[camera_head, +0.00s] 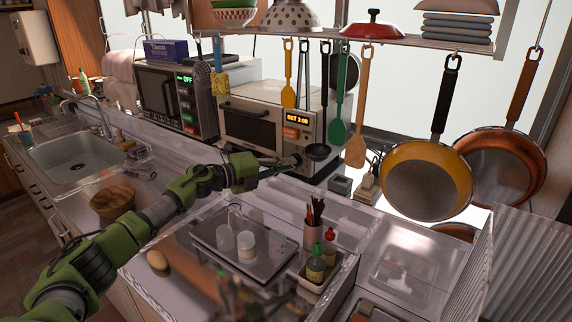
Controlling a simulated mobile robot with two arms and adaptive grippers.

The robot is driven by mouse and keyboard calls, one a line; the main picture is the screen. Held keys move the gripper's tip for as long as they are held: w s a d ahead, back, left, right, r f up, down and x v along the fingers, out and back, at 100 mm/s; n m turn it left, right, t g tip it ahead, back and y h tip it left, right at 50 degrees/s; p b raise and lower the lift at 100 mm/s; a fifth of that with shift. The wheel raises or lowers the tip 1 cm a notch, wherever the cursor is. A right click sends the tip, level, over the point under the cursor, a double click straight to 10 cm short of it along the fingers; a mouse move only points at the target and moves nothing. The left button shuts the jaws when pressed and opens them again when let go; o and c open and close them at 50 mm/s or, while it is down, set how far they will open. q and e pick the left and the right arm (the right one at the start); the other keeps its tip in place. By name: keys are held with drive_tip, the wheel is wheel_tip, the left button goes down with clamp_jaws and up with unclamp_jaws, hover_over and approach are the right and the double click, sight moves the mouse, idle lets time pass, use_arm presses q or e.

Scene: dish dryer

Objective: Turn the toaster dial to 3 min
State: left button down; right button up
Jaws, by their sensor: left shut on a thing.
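The toaster (250,122) is a white oven with a dark glass door, on the counter by the window. Its small display (297,118) reads "SET 3:00" in yellow, with an orange button (291,133) below it. My left arm reaches in from the left, and my left gripper (288,164) is at the toaster's lower right front. It is shut on the dial, which is small and mostly hidden by the fingers. My right gripper is not in view.
A microwave (168,100) showing "OFF" stands left of the toaster. A black ladle (319,151) and other utensils hang close above my left gripper. Pans (428,180) hang at right. A bottle caddy (322,275) and tray (208,232) stand in front.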

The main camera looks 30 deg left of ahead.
use_arm(q)
drive_tip(key=shift+f, duration=0.1)
drive_tip(key=c, duration=2.2)
unclamp_jaws()
drive_tip(key=shift+v, duration=6)
